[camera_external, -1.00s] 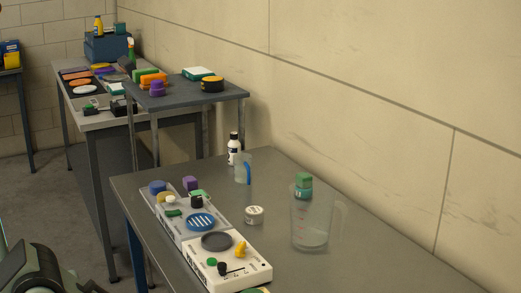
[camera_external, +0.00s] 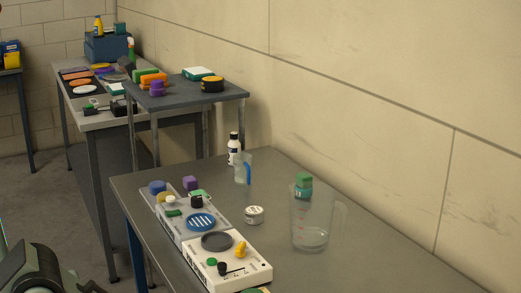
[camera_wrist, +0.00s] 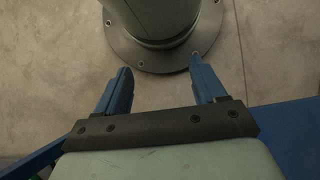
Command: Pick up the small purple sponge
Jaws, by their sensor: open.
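A small purple block (camera_external: 190,183), which looks like the sponge, is at the far end of the near grey table, just behind the grey-white panel. Another purple piece (camera_external: 157,89), narrow-waisted in shape, stands on the grey raised shelf; I cannot tell for sure which is the sponge. My gripper (camera_wrist: 162,84) is open and empty in the wrist view, its two blue fingers spread over bare floor beside my base. Neither purple thing shows in the wrist view. The fingers cannot be made out in the external view.
The panel (camera_external: 256,273) carries discs and knobs. A clear jug (camera_external: 310,238) with a green-topped item by it, a white tub (camera_external: 254,215), a smaller jug (camera_external: 243,170) and a white bottle (camera_external: 233,149) stand nearby. A wall closes the right side. The near table's right front is clear.

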